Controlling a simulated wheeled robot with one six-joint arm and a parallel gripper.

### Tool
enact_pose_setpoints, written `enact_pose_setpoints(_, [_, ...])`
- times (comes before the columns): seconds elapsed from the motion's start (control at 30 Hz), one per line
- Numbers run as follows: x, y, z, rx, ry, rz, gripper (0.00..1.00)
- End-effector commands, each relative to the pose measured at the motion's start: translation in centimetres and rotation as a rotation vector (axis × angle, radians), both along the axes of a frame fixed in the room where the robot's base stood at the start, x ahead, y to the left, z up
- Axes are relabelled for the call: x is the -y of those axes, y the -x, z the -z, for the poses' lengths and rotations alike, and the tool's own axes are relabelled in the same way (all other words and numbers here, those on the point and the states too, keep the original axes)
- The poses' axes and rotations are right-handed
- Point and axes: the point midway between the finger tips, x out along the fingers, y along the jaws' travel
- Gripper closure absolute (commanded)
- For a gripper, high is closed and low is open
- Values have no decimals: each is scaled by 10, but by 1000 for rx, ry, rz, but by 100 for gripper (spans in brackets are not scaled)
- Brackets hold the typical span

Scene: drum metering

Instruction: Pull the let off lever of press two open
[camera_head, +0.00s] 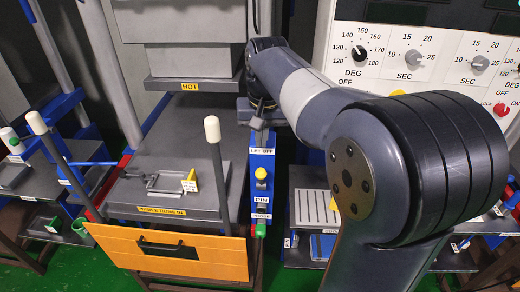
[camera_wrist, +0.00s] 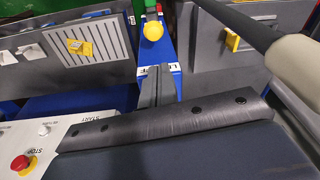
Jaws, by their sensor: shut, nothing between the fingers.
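The middle press has a blue post (camera_head: 261,190) with a white LET OFF label (camera_head: 262,151), a yellow knob (camera_head: 261,173) and a PIN label below. My gripper (camera_head: 257,121) is just above the LET OFF label, shut and empty. In the wrist view, its fingers (camera_wrist: 156,84) point at the label, partly covering it, with the yellow knob (camera_wrist: 153,30) beyond. A white-knobbed lever (camera_head: 213,130) stands upright left of the post; its pale knob (camera_wrist: 296,62) is at the wrist view's right, apart from the fingers. I cannot tell which part is the let off lever.
The table (camera_head: 178,205) is marked TABLE RUN IN, with an orange front panel (camera_head: 165,256) below. A second white-knobbed lever (camera_head: 38,124) stands left. A dial panel (camera_head: 430,60) is behind my arm. A HOT-marked block (camera_head: 187,85) overhangs the table. Other presses stand both sides.

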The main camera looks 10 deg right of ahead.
Motion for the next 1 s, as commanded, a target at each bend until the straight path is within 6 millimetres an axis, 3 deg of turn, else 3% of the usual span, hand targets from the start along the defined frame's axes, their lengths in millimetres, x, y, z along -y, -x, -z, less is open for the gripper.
enact_pose_setpoints(0.3, [-1, -7, 55, -5, 1, -1, 100])
enact_pose_setpoints(0.5, [-2, -12, 81, -3, 0, -1, 100])
enact_pose_setpoints(1.0, [-2, -13, 90, 1, 0, 0, 100])
